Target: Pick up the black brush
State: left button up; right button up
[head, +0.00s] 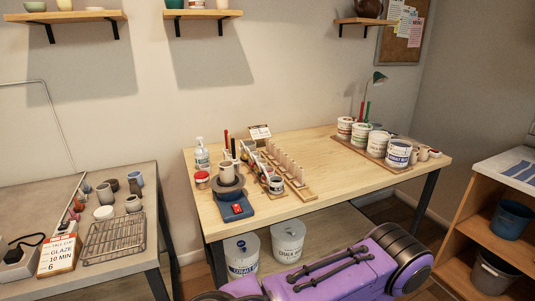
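Upright tools stand in a small group near the left end of the wooden table (330,195). A thin dark handle (233,147) shows there beside a red one (226,139); it may be the black brush, but it is too small to tell. A light cup (227,172) on a small turntable with a blue base (236,211) stands in front of the tools and hides their lower parts. Neither of my grippers is in view.
A wooden rack with upright pegs (286,170) stands right of the tools. White glaze tubs (398,153) stand on a board at the back right. A bottle (201,155) stands at the left edge. Two buckets (288,240) sit beneath. The table's front right is clear.

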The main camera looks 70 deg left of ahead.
aim_at(232, 139)
jog(key=i, duration=0.4)
jog(key=u, duration=0.8)
